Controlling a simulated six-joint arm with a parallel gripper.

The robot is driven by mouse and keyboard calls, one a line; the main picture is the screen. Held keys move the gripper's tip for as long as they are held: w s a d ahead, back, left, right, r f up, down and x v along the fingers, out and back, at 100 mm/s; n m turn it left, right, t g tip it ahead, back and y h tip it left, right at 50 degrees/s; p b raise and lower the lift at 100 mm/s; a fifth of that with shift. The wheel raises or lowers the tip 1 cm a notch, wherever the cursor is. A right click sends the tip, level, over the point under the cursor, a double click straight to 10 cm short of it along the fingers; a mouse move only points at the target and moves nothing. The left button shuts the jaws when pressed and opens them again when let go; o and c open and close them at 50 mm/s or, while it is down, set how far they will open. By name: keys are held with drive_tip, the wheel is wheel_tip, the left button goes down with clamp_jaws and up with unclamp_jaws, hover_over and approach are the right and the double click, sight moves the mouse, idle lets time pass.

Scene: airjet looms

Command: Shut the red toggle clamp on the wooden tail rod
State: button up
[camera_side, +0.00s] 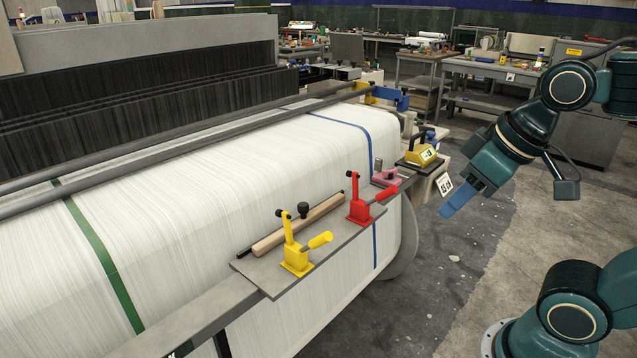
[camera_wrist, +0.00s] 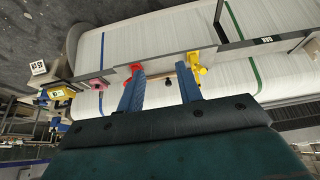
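The red toggle clamp (camera_side: 359,207) stands on a grey plate (camera_side: 272,285) in front of the loom. Its black-tipped arm points up and its handle leans out to the right. The wooden tail rod (camera_side: 300,225) lies along the plate, left of the red clamp, with the clamp's arm raised clear of it. In the wrist view the red clamp (camera_wrist: 136,68) shows just beyond the left fingertip, partly hidden. My gripper (camera_side: 455,205) is in the air right of the plate, apart from the clamp. Its blue fingers are spread and empty in the wrist view (camera_wrist: 160,76).
A yellow toggle clamp (camera_side: 295,258), also arm-up, stands at the plate's near end. A pink block (camera_side: 386,177) and a yellow device (camera_side: 420,156) sit beyond the red clamp. White warp (camera_side: 200,190) lies behind the plate. The floor at right is open.

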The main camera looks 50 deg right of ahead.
drive_tip(key=w+d+r+g, duration=0.25)
drive_tip(key=w+d, duration=0.25)
drive_tip(key=w, duration=0.4)
drive_tip(key=g, duration=0.3)
hover_over(380, 197)
drive_tip(key=s+d, duration=0.1)
drive_tip(key=s, duration=0.1)
drive_tip(key=f, duration=0.3)
drive_tip(key=shift+s, duration=0.2)
drive_tip(key=shift+f, duration=0.15)
drive_tip(key=shift+f, duration=4.25)
drive_tip(key=shift+f, duration=0.1)
drive_tip(key=c, duration=0.7)
